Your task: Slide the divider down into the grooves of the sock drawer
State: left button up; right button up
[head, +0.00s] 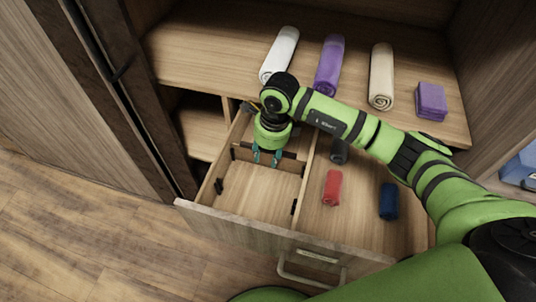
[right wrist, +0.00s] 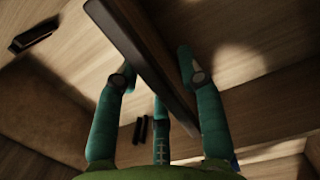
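The divider (head: 284,166) is a wooden board with a dark top edge, lying across the left compartment of the open sock drawer (head: 240,224). Dark groove brackets show on that compartment's left wall (head: 218,186) and right wall (head: 294,207), in front of the divider. My right gripper (head: 266,157) points down over the divider's middle. I cannot tell whether the divider touches the drawer floor. My left gripper is not in view.
The drawer's right compartment holds a red roll (head: 332,187), a blue roll (head: 389,201) and a dark roll (head: 339,151). The shelf above carries white (head: 280,54), purple (head: 329,64) and beige (head: 381,76) rolls and a folded purple cloth (head: 431,101).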

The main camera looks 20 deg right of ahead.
jog(key=shift+f, duration=0.95)
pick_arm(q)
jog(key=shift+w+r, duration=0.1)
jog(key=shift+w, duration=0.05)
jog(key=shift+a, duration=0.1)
pick_arm(e)
jog(key=shift+c, duration=0.4)
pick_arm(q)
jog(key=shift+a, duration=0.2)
pick_arm(e)
jog(key=shift+w, duration=0.1)
grip_shut()
jog(key=shift+r, duration=0.2)
